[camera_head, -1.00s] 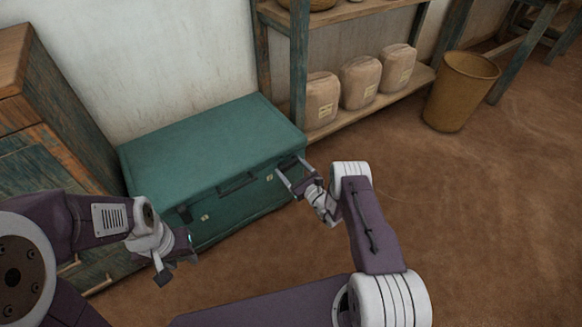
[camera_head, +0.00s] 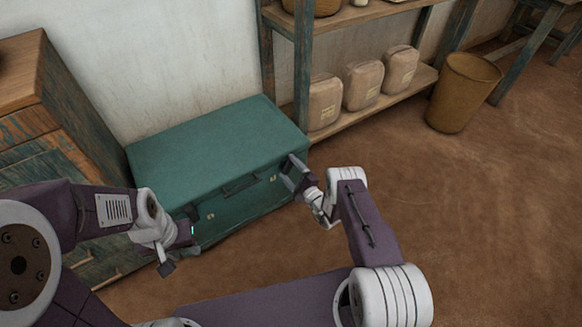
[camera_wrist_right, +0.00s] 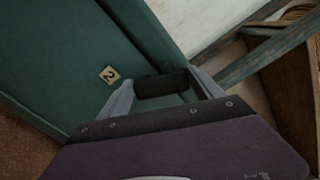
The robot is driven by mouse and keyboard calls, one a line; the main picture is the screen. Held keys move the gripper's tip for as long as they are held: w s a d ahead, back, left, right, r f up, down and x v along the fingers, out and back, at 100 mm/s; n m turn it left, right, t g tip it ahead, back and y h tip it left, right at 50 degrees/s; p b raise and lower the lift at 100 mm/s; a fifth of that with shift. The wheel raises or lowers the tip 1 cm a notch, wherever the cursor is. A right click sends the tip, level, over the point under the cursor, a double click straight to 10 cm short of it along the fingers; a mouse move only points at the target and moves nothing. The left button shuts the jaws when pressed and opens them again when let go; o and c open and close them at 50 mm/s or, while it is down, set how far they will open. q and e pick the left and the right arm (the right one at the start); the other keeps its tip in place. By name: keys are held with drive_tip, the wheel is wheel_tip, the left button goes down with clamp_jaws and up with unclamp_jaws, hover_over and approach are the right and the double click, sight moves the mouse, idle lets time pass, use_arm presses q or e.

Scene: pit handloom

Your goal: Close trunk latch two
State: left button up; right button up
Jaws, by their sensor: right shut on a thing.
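The closed teal trunk (camera_head: 200,150) stands against the wall, its lid down. Latch two is a dark block (camera_wrist_right: 162,84) on the trunk's front, beside a small plate marked 2 (camera_wrist_right: 109,75) in the right wrist view. My right gripper (camera_head: 290,170) is at the right end of the trunk front, its two fingers on either side of the latch and shut on it. The fingers partly hide the latch in the head view. My left gripper (camera_head: 179,249) is open and empty, in front of the trunk's left end, and hides part of that corner.
A dark handle (camera_head: 240,183) sits mid-front on the trunk. A worn wooden cabinet (camera_head: 60,130) stands at left. A shelf (camera_head: 345,118) with several wrapped sacks (camera_head: 363,82) is to the right, then a tan bin (camera_head: 463,92). The floor at right is clear.

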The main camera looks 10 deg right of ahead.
drive_tip(key=n, duration=0.2)
drive_tip(key=a+n+p, duration=0.1)
drive_tip(key=n, duration=0.1)
drive_tip(key=shift+s+f+n, duration=0.1)
drive_tip(key=shift+s+n, duration=0.1)
drive_tip(key=shift+n, duration=0.5)
drive_tip(key=o, duration=1.4)
drive_tip(key=shift+s+d+p, duration=0.15)
drive_tip(key=shift+s+p, duration=0.1)
drive_tip(key=shift+p, duration=0.2)
drive_tip(key=p+v, duration=0.3)
drive_tip(key=v, duration=0.5)
drive_tip(key=shift+s+d, duration=0.1)
drive_tip(key=shift+s, duration=0.2)
